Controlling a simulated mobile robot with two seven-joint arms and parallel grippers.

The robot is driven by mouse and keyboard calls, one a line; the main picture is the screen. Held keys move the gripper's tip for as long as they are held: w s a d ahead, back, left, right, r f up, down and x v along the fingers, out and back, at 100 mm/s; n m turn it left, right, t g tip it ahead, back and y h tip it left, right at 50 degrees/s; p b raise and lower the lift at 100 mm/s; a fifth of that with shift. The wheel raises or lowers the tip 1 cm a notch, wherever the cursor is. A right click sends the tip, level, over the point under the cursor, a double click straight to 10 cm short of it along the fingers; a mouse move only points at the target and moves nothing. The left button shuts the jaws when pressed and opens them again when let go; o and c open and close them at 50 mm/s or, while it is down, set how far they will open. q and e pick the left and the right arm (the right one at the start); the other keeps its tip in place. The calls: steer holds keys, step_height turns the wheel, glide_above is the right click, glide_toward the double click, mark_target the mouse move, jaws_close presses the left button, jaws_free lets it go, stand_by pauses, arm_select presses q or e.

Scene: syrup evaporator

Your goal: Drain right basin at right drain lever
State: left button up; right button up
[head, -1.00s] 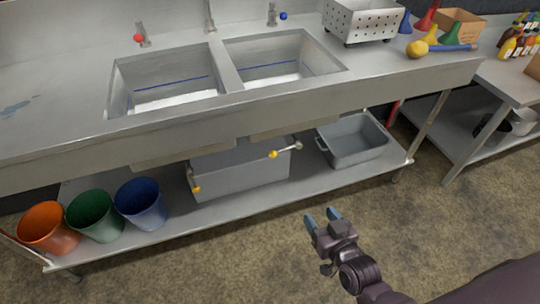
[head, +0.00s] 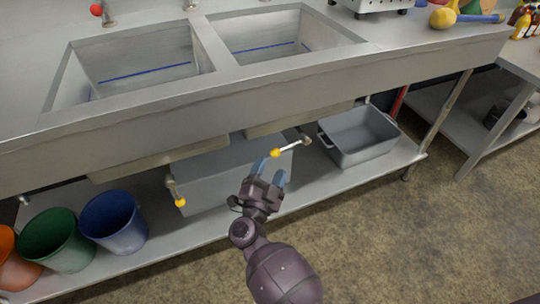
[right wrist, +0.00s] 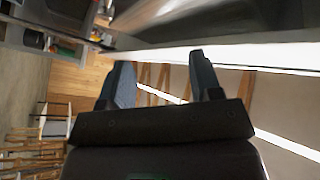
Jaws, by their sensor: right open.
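The right basin (head: 262,52) is a steel sink with a blue line along its inner wall; I cannot tell how much liquid it holds. Below its front edge, the right drain lever (head: 293,147) sticks out to the left from a fitting, ending in a yellow knob (head: 276,153). My right gripper (head: 271,174) is open, its blue-grey fingertips close below and around the knob in the picture; I cannot tell whether they touch it. In the right wrist view the open fingers (right wrist: 163,85) have nothing visible between them, and the lever is not clearly seen. My left gripper is not in view.
The left basin (head: 70,85) has its own yellow-tipped lever (head: 180,202). On the lower shelf stand a grey box (head: 205,175), a grey tub (head: 360,140) and orange, green and blue buckets (head: 113,222). The sink's front wall overhangs the levers. Floor at right is clear.

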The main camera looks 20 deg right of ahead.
mark_target(273, 155)
steer(key=w+a+f+m+g+h+b, duration=0.2)
steer(key=w+a+f+m+g+b, duration=0.1)
steer(key=a+f+g, duration=0.15)
steer(key=w+d+b, duration=0.1)
steer(key=w+d, duration=0.1)
steer(key=d, duration=0.1)
steer(key=w+d+m+g, duration=0.1)
steer(key=w+d, duration=0.1)
steer(key=d, duration=0.1)
steer(key=w+d+m+g+b, duration=0.1)
steer(key=w+d, duration=0.1)
steer(key=d, duration=0.1)
steer(key=shift+f+b, duration=0.25)
steer(key=shift+b, duration=0.1)
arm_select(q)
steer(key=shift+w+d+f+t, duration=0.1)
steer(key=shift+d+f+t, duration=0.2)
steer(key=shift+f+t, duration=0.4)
arm_select(e)
steer(key=shift+w+d+r, duration=0.15)
steer(key=shift+w+d, duration=0.05)
steer(key=shift+d, duration=0.25)
jaws_close()
